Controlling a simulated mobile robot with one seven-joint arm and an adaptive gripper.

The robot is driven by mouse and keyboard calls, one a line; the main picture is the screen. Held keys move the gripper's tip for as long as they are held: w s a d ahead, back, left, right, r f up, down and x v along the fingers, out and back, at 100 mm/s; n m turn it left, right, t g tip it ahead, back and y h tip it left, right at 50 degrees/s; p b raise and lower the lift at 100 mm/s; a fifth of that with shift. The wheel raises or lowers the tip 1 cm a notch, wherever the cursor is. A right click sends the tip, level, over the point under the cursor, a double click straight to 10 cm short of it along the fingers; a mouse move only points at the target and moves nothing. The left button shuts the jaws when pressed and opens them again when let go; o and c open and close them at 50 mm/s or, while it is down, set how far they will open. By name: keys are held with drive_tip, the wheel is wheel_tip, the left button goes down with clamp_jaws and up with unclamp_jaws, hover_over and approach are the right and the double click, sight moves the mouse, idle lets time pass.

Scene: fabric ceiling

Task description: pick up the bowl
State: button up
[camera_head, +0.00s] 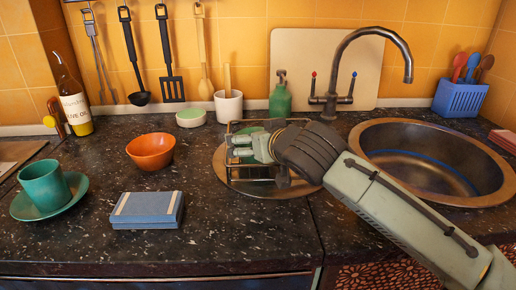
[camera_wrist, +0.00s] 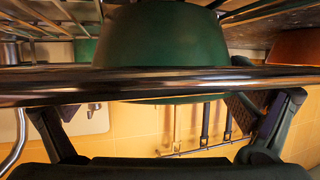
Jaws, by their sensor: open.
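A green bowl (camera_wrist: 165,40) fills the upper middle of the wrist view, which is upside down. A dark metal bar (camera_wrist: 200,78) of the rack crosses close in front of it. In the head view the bowl is mostly hidden by my gripper (camera_head: 242,146), which is at the wire rack (camera_head: 232,172). My gripper is open, with its fingers spread left and right in the wrist view (camera_wrist: 165,108). I see nothing held between them. An orange bowl (camera_head: 151,151) stands on the counter left of the rack; its edge shows in the wrist view (camera_wrist: 296,46).
The rack stands on a round board (camera_head: 285,190) beside the sink (camera_head: 430,185). A green soap bottle (camera_head: 280,97) and a white cup (camera_head: 229,107) stand behind it. A teal cup (camera_head: 44,184) on a saucer and a blue box (camera_head: 147,211) are left.

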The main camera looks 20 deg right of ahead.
drive_tip(key=shift+c, duration=0.6)
drive_tip(key=c, duration=1.3)
drive_tip(key=shift+r, duration=0.1)
drive_tip(key=shift+r, duration=0.5)
wheel_tip(320, 180, up, 2)
drive_tip(key=shift+a+r+b, duration=0.1)
drive_tip(key=shift+r+b, duration=0.1)
drive_tip(key=shift+b, duration=0.1)
drive_tip(key=s+a+r+b, duration=0.1)
drive_tip(key=s+a, duration=0.1)
drive_tip(key=s, duration=0.5)
drive_tip(key=s+a+b, duration=0.1)
drive_tip(key=s+a, duration=0.1)
drive_tip(key=s, duration=0.6)
drive_tip(key=shift+s+r, duration=0.2)
drive_tip(key=shift+r, duration=0.15)
